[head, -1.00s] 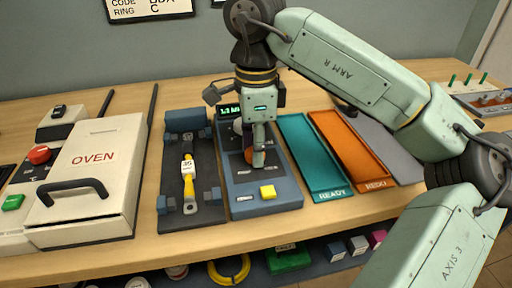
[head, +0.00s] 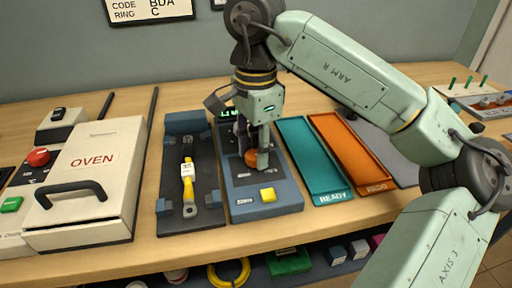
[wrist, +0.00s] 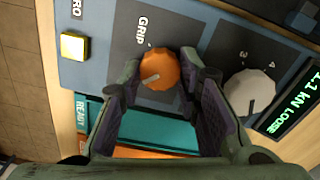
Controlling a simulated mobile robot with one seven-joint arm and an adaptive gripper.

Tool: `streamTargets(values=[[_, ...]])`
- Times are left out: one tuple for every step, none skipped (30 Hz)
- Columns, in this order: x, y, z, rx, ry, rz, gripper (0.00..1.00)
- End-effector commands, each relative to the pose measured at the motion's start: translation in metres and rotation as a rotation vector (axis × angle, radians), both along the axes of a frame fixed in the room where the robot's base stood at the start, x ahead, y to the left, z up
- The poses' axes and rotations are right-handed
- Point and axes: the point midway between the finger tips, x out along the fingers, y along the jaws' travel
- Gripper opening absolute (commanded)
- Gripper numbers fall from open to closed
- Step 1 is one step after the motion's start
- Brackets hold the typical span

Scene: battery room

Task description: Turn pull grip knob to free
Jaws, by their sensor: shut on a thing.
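The blue-grey pull tester (head: 230,197) stands on the bench, with an orange grip knob (head: 251,158) on its dark panel. The knob also shows in the wrist view (wrist: 160,71), beside the label GRIP, with a white pointer mark on its face. My gripper (head: 254,157) points down at the panel and is shut on the orange knob, with a finger on each side. A grey knob (wrist: 249,91) sits beside it. The lit display (wrist: 297,104) reads 1.1 kN LOOSE in the wrist view. Some markings around the orange knob are hidden by the fingers.
A yellow button (head: 268,194) is near the tester's front. Left of it is a dark fixture (head: 205,221) with a yellow-handled piece, then the white oven (head: 115,140). Teal READY (head: 312,155) and orange REDO (head: 348,150) trays lie empty to the right.

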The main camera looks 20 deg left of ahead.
Motion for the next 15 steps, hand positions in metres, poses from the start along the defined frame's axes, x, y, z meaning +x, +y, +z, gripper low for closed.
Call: streamTargets(values=[[0.0000, 0.0003, 0.0004, 0.001, -0.001, 0.002, 0.03], [0.0000, 0.0003, 0.0004, 0.001, -0.001, 0.002, 0.03], [0.0000, 0.0003, 0.0004, 0.001, -0.001, 0.002, 0.03], [0.0000, 0.0003, 0.0004, 0.001, -0.001, 0.002, 0.03], [0.0000, 0.0003, 0.0004, 0.001, -0.001, 0.002, 0.32], [0.0000, 0.0003, 0.0004, 0.001, -0.001, 0.001, 0.35], [0.0000, 0.0003, 0.0004, 0.001, -0.001, 0.001, 0.37], [-0.0001, 0.0002, 0.0003, 0.001, -0.001, 0.001, 0.39], [-0.0001, 0.0002, 0.0003, 0.001, -0.001, 0.001, 0.42], [0.0000, 0.0001, 0.0003, 0.001, -0.001, 0.001, 0.44], [0.0000, 0.0001, 0.0003, 0.001, -0.001, 0.001, 0.46], [0.0000, 0.0001, 0.0002, 0.001, -0.001, 0.000, 0.48], [0.0000, 0.0001, 0.0002, 0.001, -0.001, 0.000, 0.50], [-0.0001, 0.0001, 0.0002, 0.001, -0.001, 0.000, 0.51], [-0.0001, 0.0001, 0.0002, 0.001, -0.001, 0.000, 0.51]])
